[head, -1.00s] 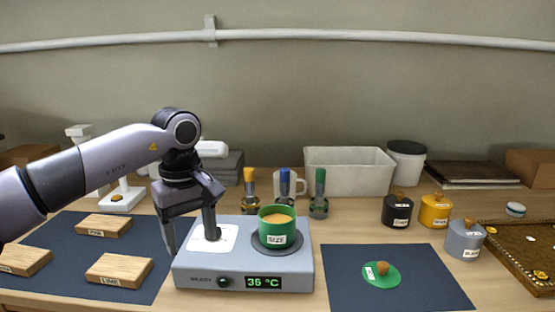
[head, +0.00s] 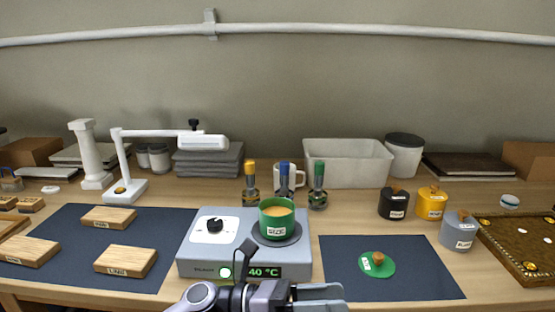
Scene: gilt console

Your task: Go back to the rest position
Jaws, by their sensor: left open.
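My left gripper (head: 338,297) is low at the bottom centre of the head view, in front of the hot plate (head: 190,262), with its fingers pointing right. It is open, and nothing shows between its fingers. A green pot (head: 277,226) labelled SIZE, with tan contents, sits on the plate's round dark burner. The display reads 40 °C, and the round indicator at the READY label glows. The pot's green lid (head: 372,266) with a brown knob lies on the right dark mat (head: 430,285). My right gripper is out of view.
Wooden blocks (head: 125,261) lie on the left dark mat (head: 165,225). A white lamp (head: 133,190), bottles (head: 318,190), a mug (head: 297,178) and a pale bin (head: 345,170) stand behind. Small lidded pots (head: 461,235) and a brown tray (head: 500,250) are at right.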

